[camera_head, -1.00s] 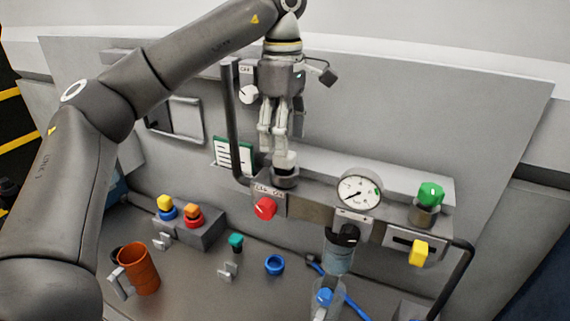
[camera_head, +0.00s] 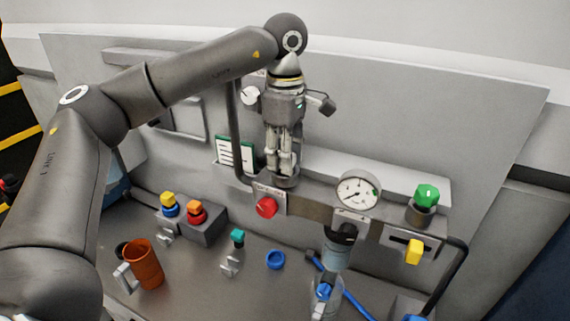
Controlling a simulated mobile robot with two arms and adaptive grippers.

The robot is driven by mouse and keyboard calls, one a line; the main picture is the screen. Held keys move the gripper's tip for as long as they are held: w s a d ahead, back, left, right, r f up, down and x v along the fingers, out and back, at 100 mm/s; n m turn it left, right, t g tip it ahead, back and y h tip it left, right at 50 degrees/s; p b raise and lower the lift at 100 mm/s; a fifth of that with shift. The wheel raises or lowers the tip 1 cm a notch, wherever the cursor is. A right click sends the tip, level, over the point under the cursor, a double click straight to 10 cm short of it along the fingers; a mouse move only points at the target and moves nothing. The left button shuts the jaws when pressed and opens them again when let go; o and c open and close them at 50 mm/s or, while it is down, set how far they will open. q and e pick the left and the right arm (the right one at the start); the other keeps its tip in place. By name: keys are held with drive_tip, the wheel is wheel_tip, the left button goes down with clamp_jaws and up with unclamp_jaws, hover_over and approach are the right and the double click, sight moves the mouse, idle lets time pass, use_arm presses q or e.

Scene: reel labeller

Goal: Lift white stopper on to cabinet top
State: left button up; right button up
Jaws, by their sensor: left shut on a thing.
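My left gripper (camera_head: 281,168) points down at the dark round holder (camera_head: 285,182) on the raised panel, left of the gauge. It is shut on the white stopper, which its fingers now almost wholly hide. The stopper sits at the holder's mouth; I cannot tell whether it is still seated. A pale flat ledge (camera_head: 400,178) runs behind the gauge to the right. I cannot tell which surface is the cabinet top. My right gripper is not in view.
A dark upright bar (camera_head: 236,130) stands close left of the gripper. The gauge (camera_head: 357,191), red knob (camera_head: 266,207) and green stopper (camera_head: 427,194) are on the panel.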

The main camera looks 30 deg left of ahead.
use_arm(q)
drive_tip(key=shift+r, duration=0.15)
drive_tip(key=shift+r, duration=0.3)
drive_tip(key=r+b, duration=0.1)
drive_tip(key=s+r+b, duration=0.1)
drive_tip(key=r, duration=0.1)
drive_tip(key=shift+r, duration=0.1)
drive_tip(key=s+r, duration=0.9)
drive_tip(key=s, duration=0.4)
wheel_tip(320, 180, up, 7)
drive_tip(key=p, duration=0.7)
drive_tip(key=shift+d+p, duration=0.3)
drive_tip(key=shift+d, duration=0.1)
drive_tip(key=shift+f, duration=0.1)
